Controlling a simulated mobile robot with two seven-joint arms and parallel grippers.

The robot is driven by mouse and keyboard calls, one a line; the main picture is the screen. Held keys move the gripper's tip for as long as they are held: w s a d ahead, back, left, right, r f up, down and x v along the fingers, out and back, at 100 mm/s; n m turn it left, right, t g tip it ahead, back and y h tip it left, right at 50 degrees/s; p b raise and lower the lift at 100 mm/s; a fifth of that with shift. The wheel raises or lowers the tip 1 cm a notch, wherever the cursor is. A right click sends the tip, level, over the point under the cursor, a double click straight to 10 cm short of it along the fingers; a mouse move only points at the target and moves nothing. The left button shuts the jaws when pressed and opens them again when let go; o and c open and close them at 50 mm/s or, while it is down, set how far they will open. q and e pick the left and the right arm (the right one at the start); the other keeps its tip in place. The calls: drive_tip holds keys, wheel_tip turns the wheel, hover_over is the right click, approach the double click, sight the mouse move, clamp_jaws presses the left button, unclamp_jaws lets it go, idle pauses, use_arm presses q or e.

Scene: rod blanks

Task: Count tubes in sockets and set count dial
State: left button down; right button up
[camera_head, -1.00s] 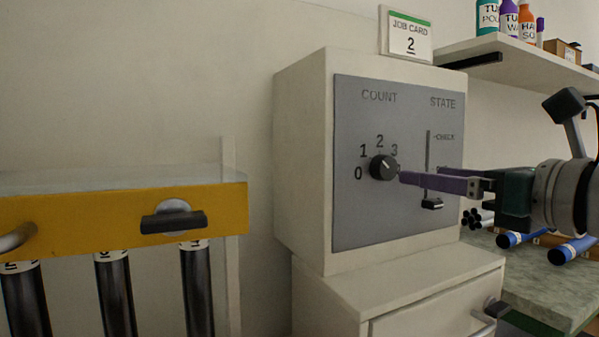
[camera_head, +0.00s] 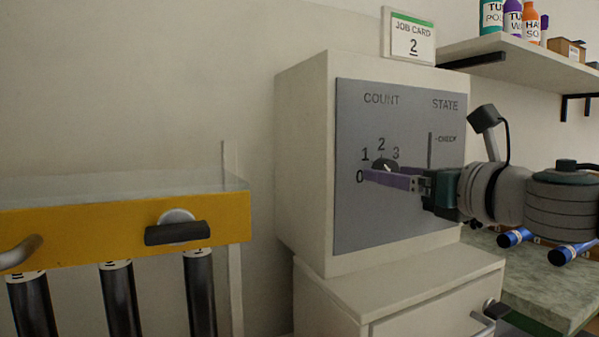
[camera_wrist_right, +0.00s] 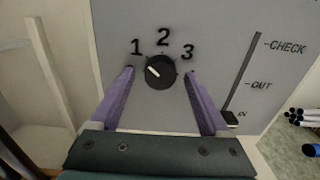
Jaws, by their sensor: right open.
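The black count dial (camera_head: 385,164) is on the grey panel (camera_head: 400,222), with numerals around it. My right gripper (camera_head: 368,175) is in front of it and partly hides it. In the right wrist view the dial (camera_wrist_right: 160,71) sits between the two spread purple fingers of the gripper (camera_wrist_right: 159,72), with a gap on each side. Its white mark points up and left, toward the 1. The 0 is hidden there. Dark tubes (camera_head: 120,300) hang upright under the yellow bar (camera_head: 100,237) at left, three in view, lower ends cut off. My left gripper is out of view.
A job card (camera_head: 412,40) reading 2 stands on the box. The state slider (camera_wrist_right: 228,118) is low in its slot. A drawer cabinet (camera_head: 400,290) is below. Blue-capped tubes (camera_head: 572,252) lie on the green counter at right. A shelf (camera_head: 510,55) holds bottles.

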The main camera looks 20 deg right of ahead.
clamp_jaws()
idle(0.6)
